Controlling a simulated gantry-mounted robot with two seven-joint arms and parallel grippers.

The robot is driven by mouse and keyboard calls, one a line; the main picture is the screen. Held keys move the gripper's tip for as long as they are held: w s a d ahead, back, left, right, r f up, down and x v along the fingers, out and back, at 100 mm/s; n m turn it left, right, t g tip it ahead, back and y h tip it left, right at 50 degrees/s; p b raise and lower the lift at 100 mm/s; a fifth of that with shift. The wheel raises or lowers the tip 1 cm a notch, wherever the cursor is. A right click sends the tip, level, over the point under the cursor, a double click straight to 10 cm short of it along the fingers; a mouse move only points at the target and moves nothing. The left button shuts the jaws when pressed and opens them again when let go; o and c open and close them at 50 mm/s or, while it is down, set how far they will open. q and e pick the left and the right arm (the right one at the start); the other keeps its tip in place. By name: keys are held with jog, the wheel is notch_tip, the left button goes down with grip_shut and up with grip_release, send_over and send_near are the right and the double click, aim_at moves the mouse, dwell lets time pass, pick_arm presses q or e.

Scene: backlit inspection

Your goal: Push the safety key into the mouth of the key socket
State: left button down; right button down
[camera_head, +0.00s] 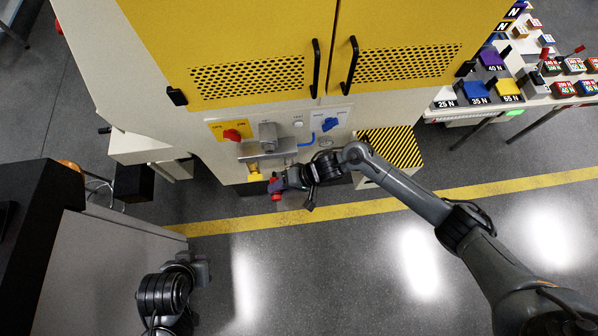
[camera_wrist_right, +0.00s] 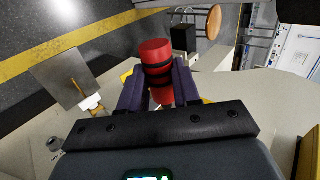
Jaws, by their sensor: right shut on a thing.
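The safety key, a red cylinder with black bands, is held between the two dark purple fingers of my right gripper (camera_wrist_right: 160,88). It shows in the right wrist view (camera_wrist_right: 155,52) and as a small red piece in the head view (camera_head: 275,188). In the head view my right gripper (camera_head: 281,184) is just below the front edge of the machine's panel. A small yellow fitting (camera_head: 254,173) sits just above and left of the key, apart from it in the picture. I cannot make out the mouth of the key socket. My left gripper (camera_head: 202,268) is at lower left, away from the machine.
The machine (camera_head: 210,165) has yellow doors (camera_head: 240,50), a red knob (camera_head: 232,135), a metal block (camera_head: 268,136) and a blue knob (camera_head: 330,124). A table with weight-labelled blocks (camera_head: 475,90) stands at right. A dark cabinet (camera_head: 50,255) stands at left. Open floor lies in front.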

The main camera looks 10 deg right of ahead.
jog(key=shift+a+f, duration=0.15)
jog(key=shift+a, duration=0.2)
jog(key=shift+d+y, duration=0.15)
jog(key=shift+y, duration=0.25)
jog(key=shift+r+p, duration=0.3)
jog(key=shift+p, duration=0.3)
jog(key=shift+w+d+f+b, duration=0.1)
jog(key=shift+w+f+b, duration=0.05)
jog(key=shift+w+b, duration=0.4)
jog(key=shift+w+f+b, duration=0.15)
jog(key=shift+w+b, duration=0.15)
jog(key=shift+w, duration=0.4)
jog(key=shift+w+d+r+b, duration=0.15)
jog(key=shift+w+b, duration=0.6)
jog(key=shift+w, duration=0.85)
jog(key=shift+w, duration=0.1)
